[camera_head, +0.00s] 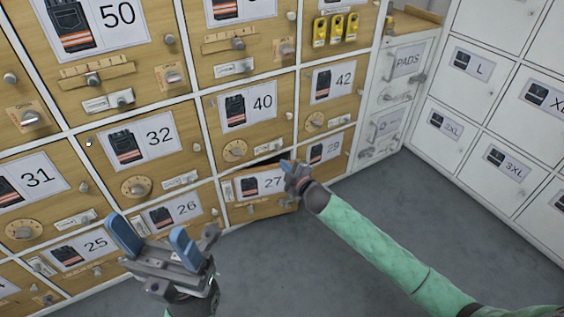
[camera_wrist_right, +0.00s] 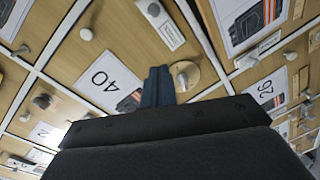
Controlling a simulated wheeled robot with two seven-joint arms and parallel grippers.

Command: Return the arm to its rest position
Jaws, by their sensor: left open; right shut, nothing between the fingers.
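My left gripper (camera_head: 152,238) is open and empty, with its blue fingertips apart, low in front of the drawers marked 25 and 26. My right gripper (camera_head: 286,166) is at the upper right of the drawer marked 27 (camera_head: 240,210). Its blue fingers are together in the right wrist view (camera_wrist_right: 158,86), with nothing seen between them. My green-sleeved right arm reaches in from the lower right. Drawer 27 stands slightly out, with a dark gap along its top. Whether the right fingertips touch it cannot be told.
Wooden fronts with knobs and dials fill the left, including the one marked 40 (camera_head: 247,108). White lockers (camera_head: 465,118) stand at the right, beside a narrow white cabinet (camera_head: 398,92). The grey floor (camera_head: 350,270) is clear.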

